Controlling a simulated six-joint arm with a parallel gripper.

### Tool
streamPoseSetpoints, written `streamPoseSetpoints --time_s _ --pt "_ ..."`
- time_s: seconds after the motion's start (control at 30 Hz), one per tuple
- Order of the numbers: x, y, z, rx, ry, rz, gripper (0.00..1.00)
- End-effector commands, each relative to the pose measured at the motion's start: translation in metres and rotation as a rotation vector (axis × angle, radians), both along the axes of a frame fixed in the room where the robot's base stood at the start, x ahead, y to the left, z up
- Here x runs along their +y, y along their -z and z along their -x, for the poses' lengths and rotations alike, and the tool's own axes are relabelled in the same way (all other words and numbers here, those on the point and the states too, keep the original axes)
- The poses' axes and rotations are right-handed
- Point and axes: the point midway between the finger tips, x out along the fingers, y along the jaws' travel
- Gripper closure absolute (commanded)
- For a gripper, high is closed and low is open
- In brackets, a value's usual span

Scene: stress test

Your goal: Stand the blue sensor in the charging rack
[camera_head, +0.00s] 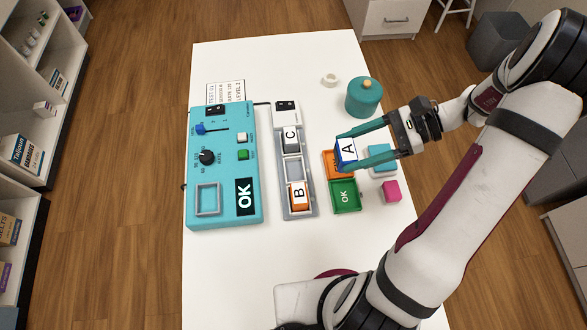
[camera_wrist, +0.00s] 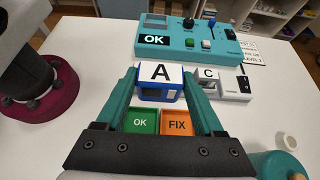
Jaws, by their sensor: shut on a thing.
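My gripper (camera_head: 343,152) has its teal fingers shut on the blue sensor (camera_head: 347,158), which has a white top marked A. In the wrist view the sensor (camera_wrist: 160,74) sits between the two fingertips, roughly upright, beyond the green and orange trays. In the head view it overlaps the orange tray (camera_head: 329,163); its exact height is unclear. The grey charging rack (camera_head: 277,188) is left of it. The rack holds a sensor marked C (camera_head: 291,137) and an orange sensor marked B (camera_head: 298,193), with an empty slot between them. In the wrist view the held sensor hides part of the rack.
A teal test panel (camera_head: 224,165) stands left of the rack. The green OK tray (camera_head: 345,208) adjoins the orange FIX tray. A teal lidded jar (camera_head: 364,100), a light-blue block (camera_head: 383,159) and a pink cube (camera_head: 392,191) are close by. The table front is mostly clear.

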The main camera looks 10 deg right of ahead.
Motion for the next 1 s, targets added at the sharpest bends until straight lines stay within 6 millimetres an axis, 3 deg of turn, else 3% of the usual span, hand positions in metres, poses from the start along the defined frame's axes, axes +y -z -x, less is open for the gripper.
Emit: streamPoseSetpoints --time_s 0.1,0.33,0.5,0.73,1.0 --pt "-0.003 0.008 0.001 0.005 -0.002 -0.001 0.91" --pt "0.061 0.050 -0.027 0.008 -0.007 -0.002 0.91" --pt "0.090 0.070 -0.042 0.006 -0.002 0.000 0.91" --pt "0.095 0.108 -0.044 0.007 0.002 0.000 0.91" --pt "0.095 0.113 -0.044 0.003 0.001 0.001 0.91"
